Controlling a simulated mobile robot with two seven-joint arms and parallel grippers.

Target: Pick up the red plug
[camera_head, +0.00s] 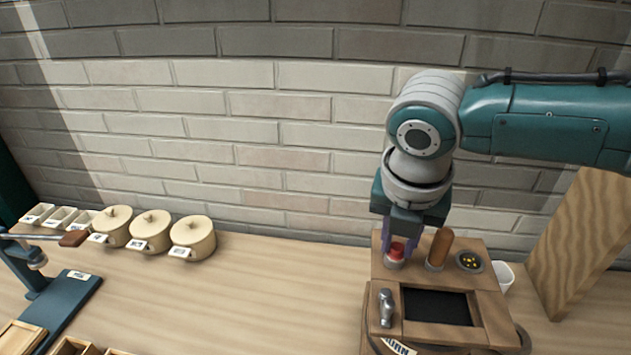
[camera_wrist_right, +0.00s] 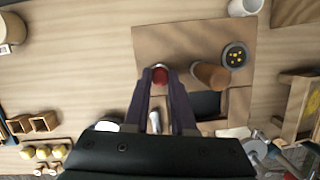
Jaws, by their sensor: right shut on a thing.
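The red plug (camera_head: 396,251) sits at the back left corner of the brown wooden box (camera_head: 384,273), in a pale round seat. My right gripper (camera_head: 399,243) reaches down over it from above, its purple fingers on either side of the plug. In the right wrist view the plug (camera_wrist_right: 160,75) shows between the fingertips (camera_wrist_right: 160,72), and the gripper is shut on it. The plug looks still at the box top; I cannot tell whether it is raised at all. My left gripper is not in view.
A brown cylinder (camera_head: 440,247) stands close right of the plug, beside a dark round dish with yellow dots (camera_head: 469,261). A metal handle (camera_head: 386,308) and a dark opening (camera_head: 436,306) are in front. A white cup (camera_head: 504,277) and wooden board (camera_head: 585,240) stand right.

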